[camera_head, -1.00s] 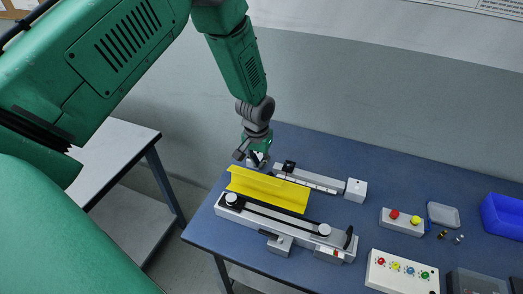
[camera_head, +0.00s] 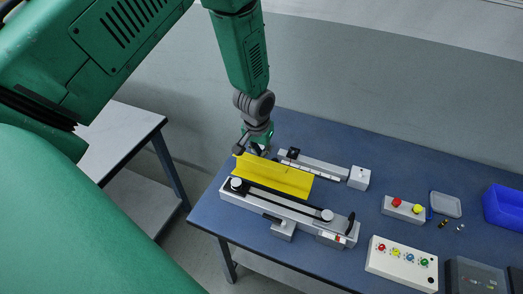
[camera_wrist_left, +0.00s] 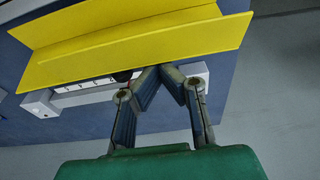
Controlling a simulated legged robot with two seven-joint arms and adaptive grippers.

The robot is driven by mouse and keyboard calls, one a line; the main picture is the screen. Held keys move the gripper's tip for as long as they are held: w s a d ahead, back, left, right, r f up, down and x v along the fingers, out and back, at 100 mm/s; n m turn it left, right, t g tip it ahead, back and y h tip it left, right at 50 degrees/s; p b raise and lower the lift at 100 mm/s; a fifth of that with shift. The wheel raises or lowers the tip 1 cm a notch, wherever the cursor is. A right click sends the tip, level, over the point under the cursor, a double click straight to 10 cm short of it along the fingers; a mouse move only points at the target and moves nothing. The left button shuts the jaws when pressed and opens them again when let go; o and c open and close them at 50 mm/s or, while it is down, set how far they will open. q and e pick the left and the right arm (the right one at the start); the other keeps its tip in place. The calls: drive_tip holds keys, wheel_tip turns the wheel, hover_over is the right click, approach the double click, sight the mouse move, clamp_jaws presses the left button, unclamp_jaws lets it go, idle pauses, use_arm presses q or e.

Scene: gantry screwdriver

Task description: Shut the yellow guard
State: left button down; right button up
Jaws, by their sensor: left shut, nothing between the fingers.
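The yellow guard (camera_head: 272,178) is an angled trough-like plate standing raised along the back of the belt unit (camera_head: 290,208). The belt and its two round pulleys are uncovered in front of it. My left gripper (camera_head: 258,151) is behind the guard near its left end, its fingertips partly hidden by the guard in the head view. In the left wrist view the gripper (camera_wrist_left: 158,70) is shut and empty, its fingertips right at the near edge of the guard (camera_wrist_left: 130,50). I cannot tell whether they touch. My right gripper is not in view.
A white rail (camera_head: 318,166) with a black knob and a white end block (camera_head: 359,178) lies behind the guard. To the right are a button box (camera_head: 404,210), a control panel (camera_head: 402,262) and a blue bin (camera_head: 503,208). A separate table (camera_head: 125,140) stands at left.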

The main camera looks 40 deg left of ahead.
use_arm(q)
drive_tip(key=shift+s+d+r+t, duration=0.1)
drive_tip(key=shift+s+r+t, duration=0.25)
drive_tip(key=shift+t, duration=0.55)
